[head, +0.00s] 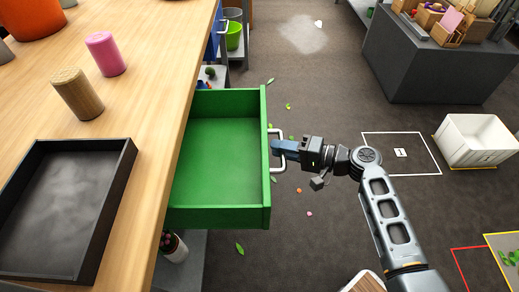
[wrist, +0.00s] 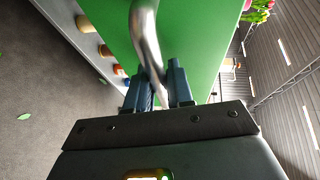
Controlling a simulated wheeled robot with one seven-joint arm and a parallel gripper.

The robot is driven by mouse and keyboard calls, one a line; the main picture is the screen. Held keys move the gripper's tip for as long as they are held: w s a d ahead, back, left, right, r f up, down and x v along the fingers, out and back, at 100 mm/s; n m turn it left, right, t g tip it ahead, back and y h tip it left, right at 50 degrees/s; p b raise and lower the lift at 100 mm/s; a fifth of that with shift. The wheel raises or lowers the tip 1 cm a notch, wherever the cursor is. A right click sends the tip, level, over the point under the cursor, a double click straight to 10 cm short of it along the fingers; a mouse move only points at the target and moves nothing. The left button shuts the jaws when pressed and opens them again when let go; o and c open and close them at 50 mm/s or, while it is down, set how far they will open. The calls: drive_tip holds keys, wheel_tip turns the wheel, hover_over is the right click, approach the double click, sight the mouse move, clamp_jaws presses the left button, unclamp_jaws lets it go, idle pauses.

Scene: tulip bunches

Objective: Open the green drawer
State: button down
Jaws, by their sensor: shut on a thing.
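The green drawer (head: 222,152) stands pulled well out from under the wooden counter, and its inside is empty in the head view. A metal bar handle (head: 275,133) is on its front panel. My gripper (head: 280,147) is at the handle from the right, its blue fingers shut on the bar. In the wrist view the handle (wrist: 146,40) runs down between the fingers of my gripper (wrist: 162,90), with the green drawer front (wrist: 200,38) behind it. The exact contact between fingers and bar is partly hidden.
The wooden counter (head: 140,110) holds a black tray (head: 118,190), a pink cylinder (head: 106,53) and a wooden cylinder (head: 77,93). A white crate (head: 478,141) stands on the floor at right. A dark cabinet (head: 425,65) is behind. Floor right of the drawer is mostly clear, with scattered leaves.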

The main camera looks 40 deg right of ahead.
drive_tip(key=shift+s+d, duration=0.65)
drive_tip(key=shift+d, duration=0.25)
drive_tip(key=c, duration=1.4)
unclamp_jaws()
drive_tip(key=v, duration=0.7)
drive_tip(key=shift+s+d, duration=0.15)
drive_tip(key=shift+s, duration=0.15)
